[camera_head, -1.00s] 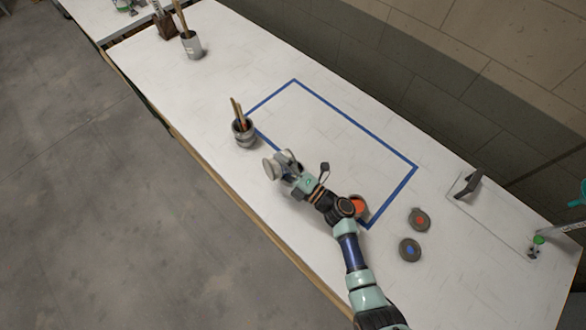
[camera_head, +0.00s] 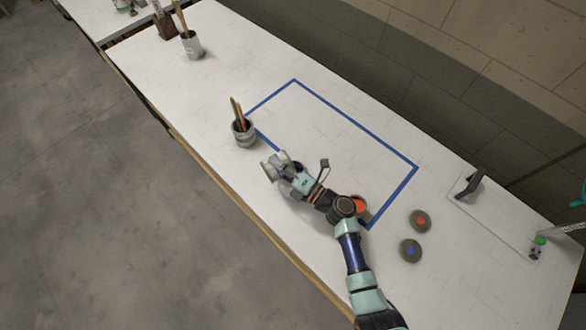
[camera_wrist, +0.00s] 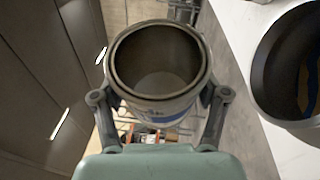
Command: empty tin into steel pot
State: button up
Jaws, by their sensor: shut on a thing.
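My gripper (camera_head: 284,170) is shut on a grey metal tin (camera_head: 268,172), near the front edge of the table. In the wrist view the tin (camera_wrist: 158,60) is between the two fingers, its round mouth facing the camera, with a pale inside and a bit of blue on its outer side. A grey metal pot (camera_head: 244,140) with several wooden sticks standing in it is just behind and left of the tin, apart from it. In the wrist view a dark round opening at the right edge (camera_wrist: 262,75) is cut off; it appears to be this pot.
Blue tape (camera_head: 345,115) marks a rectangle on the white table (camera_head: 200,95). Shallow dark discs with orange (camera_head: 421,221) and blue (camera_head: 410,251) centres lie to the right. A second grey pot (camera_head: 193,50) stands far back left. The taped area is mostly clear.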

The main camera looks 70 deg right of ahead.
jog(key=shift+w+a+r+n+g+p, duration=0.1)
jog(key=shift+w+a+n+g+p, duration=0.1)
jog(key=shift+a+n+p, duration=0.25)
jog(key=shift+w+a+n+g+p, duration=0.1)
jog(key=shift+w+n+p, duration=0.1)
jog(key=shift+n, duration=0.35)
jog(key=shift+w+a+r+n+g+p, duration=0.15)
jog(key=shift+n+g+p, duration=0.15)
jog(key=shift+n+p, duration=0.3)
jog(key=f+n+g+p, duration=0.1)
jog(key=n+p, duration=0.1)
jog(key=p, duration=0.1)
jog(key=shift+r+n+g+p, duration=0.25)
jog(key=shift+n+p, duration=0.25)
jog(key=shift+p, duration=0.25)
jog(key=shift+a+n+g+p, duration=0.1)
jog(key=shift+n+g+p, duration=0.35)
jog(key=shift+p, duration=0.3)
jog(key=w+a+f+n+g+h, duration=0.2)
jog(key=f+n, duration=0.4)
jog(key=f, duration=0.3)
jog(key=shift+w+a+g+p, duration=0.35)
jog(key=shift+w+a+g, duration=0.15)
jog(key=shift+w+a, duration=0.25)
